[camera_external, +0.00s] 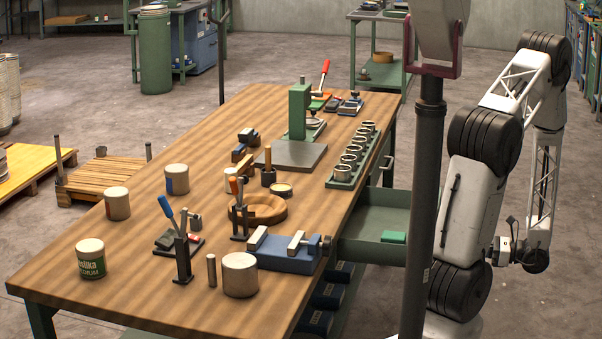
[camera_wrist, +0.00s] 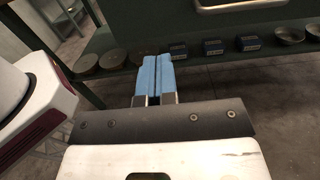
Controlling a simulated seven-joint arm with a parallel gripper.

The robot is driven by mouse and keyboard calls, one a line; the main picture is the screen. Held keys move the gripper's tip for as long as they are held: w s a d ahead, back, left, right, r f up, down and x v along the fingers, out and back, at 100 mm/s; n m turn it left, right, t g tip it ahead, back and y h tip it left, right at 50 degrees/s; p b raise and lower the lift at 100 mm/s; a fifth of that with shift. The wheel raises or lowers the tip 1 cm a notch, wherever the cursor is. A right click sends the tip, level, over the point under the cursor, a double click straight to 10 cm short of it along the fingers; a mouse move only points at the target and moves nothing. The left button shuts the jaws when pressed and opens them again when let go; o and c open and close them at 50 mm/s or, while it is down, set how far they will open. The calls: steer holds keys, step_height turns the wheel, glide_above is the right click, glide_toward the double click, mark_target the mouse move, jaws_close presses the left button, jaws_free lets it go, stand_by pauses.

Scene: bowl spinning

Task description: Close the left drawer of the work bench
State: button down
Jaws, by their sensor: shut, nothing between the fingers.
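The work bench (camera_external: 215,155) has a wooden top and green frame. A green drawer (camera_external: 372,222) is pulled out from its right side, near the middle, partly hidden behind a dark post. A second drawer handle (camera_external: 389,171) shows farther back, close to the bench side. My gripper (camera_external: 511,228) is to the right of the open drawer, apart from it. In the wrist view my gripper's blue fingers (camera_wrist: 157,72) are together and empty. A metal handle on a green front (camera_wrist: 240,4) shows at the top of that view; I cannot tell which drawer it belongs to.
A green block (camera_external: 394,237) lies in the open drawer. A dark vertical post (camera_external: 427,170) stands between my arm and the bench. Floor to the right is open.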

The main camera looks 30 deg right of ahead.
glide_toward(400, 239)
steer(key=shift+s+a+r, duration=0.15)
steer(key=shift+s+r, duration=0.1)
steer(key=shift+s, duration=0.3)
steer(key=shift+s+a+r, duration=0.1)
steer(key=shift+s+r, duration=0.1)
steer(key=shift+s, duration=0.4)
steer(key=shift+s+a+r, duration=0.15)
steer(key=shift+s+r, duration=0.1)
steer(key=shift+s, duration=0.3)
steer(key=shift+w, duration=0.1)
steer(key=x, duration=2.4)
steer(key=shift+a+f, duration=0.1)
steer(key=shift+a, duration=0.1)
steer(key=shift+x, duration=0.8)
steer(key=shift+w, duration=0.25)
steer(key=shift+s+d, duration=0.1)
steer(key=shift+d, duration=0.05)
steer(key=shift+v, duration=7.25)
steer(key=shift+s, duration=0.1)
